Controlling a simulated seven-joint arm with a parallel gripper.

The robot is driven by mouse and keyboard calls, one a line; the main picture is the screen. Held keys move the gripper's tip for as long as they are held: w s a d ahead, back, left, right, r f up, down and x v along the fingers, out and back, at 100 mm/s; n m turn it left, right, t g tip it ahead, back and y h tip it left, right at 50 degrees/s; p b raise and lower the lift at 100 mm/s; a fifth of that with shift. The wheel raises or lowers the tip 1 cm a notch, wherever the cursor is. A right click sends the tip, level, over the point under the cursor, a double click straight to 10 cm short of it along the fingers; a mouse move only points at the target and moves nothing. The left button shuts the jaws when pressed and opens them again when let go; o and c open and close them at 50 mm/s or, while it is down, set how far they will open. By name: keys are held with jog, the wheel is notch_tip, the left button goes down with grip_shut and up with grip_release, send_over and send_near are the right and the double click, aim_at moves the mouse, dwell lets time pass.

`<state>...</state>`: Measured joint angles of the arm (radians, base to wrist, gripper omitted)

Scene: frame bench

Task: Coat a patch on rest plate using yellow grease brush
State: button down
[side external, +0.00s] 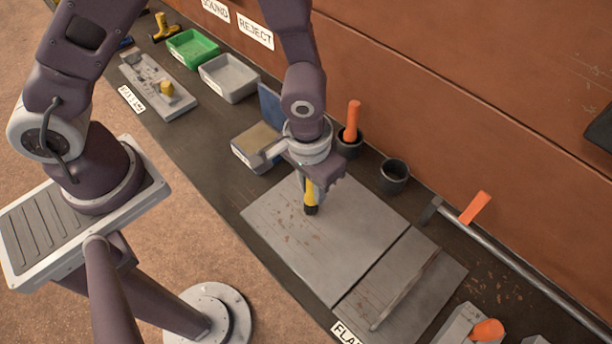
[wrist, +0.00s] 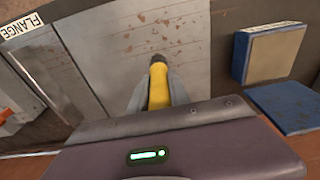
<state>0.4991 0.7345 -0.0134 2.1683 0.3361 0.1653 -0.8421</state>
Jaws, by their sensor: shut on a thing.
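My gripper (side external: 309,185) is shut on the yellow grease brush (side external: 310,194), which points down with its dark tip at the bottom. The brush also shows in the wrist view (wrist: 158,84), between the grey fingers. Its tip is over the upper middle of a large grey plate (side external: 345,255), likely the rest plate, which has brown rust-like specks. The plate fills the middle of the wrist view (wrist: 105,75). I cannot tell whether the tip touches the plate. No coated patch can be made out.
Beside the plate are an open blue box with a tan pad (side external: 262,137), a dark cup holding an orange-handled tool (side external: 353,118) and an empty dark cup (side external: 394,176). A second plate (side external: 418,268) carries a long thin bar. Green (side external: 192,48) and grey (side external: 229,77) bins stand farther back.

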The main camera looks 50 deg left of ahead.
jog(key=shift+d+r, duration=0.15)
jog(key=shift+d, duration=4)
jog(key=shift+w+a, duration=0.1)
jog(key=shift+w, duration=0.45)
jog(key=shift+a+r, duration=0.2)
jog(key=shift+a, duration=2.45)
jog(key=shift+a+r, duration=0.15)
jog(key=shift+a, duration=2.45)
jog(key=shift+w, duration=0.5)
jog(key=shift+d, duration=5.3)
jog(key=shift+f, duration=0.35)
notch_tip(320, 180, up, 7)
jog(key=shift+r, duration=0.15)
jog(key=shift+a, duration=0.15)
